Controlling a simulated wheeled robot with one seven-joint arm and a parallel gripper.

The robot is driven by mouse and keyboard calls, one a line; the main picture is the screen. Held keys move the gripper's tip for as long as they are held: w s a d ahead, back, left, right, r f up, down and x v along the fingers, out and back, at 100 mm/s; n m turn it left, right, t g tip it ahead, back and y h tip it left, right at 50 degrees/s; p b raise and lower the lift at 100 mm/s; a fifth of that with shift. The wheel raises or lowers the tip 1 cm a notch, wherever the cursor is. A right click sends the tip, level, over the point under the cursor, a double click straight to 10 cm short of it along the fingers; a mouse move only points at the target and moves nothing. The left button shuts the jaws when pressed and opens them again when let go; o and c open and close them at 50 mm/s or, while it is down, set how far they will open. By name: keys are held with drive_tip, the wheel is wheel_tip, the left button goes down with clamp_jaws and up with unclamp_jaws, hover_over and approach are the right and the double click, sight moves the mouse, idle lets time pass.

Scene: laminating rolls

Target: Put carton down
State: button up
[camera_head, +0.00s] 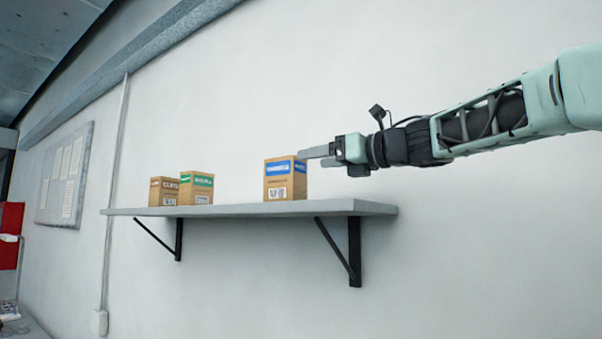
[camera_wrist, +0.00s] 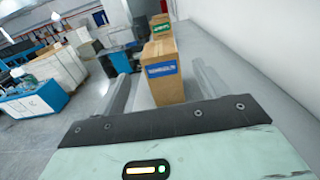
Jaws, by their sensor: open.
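A brown carton with a blue label (camera_head: 285,181) stands upright on the grey wall shelf (camera_head: 340,207), toward the shelf's right part. My gripper (camera_head: 312,157) reaches in from the right at the height of the carton's upper part. In the wrist view the same carton (camera_wrist: 165,78) stands ahead, between the lines of the two open fingers (camera_wrist: 163,92). The fingers are apart. Whether they touch the carton's sides cannot be told.
A green-labelled carton (camera_head: 196,188) and a brown-labelled carton (camera_head: 164,191) stand close together on the shelf's left part. Shelf room is free between them and the blue-labelled carton. Black brackets (camera_head: 354,250) hold the shelf, and the wall (camera_head: 480,240) is behind.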

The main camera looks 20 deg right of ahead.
drive_tip(key=shift+b+v, duration=0.3)
drive_tip(key=shift+v, duration=1.15)
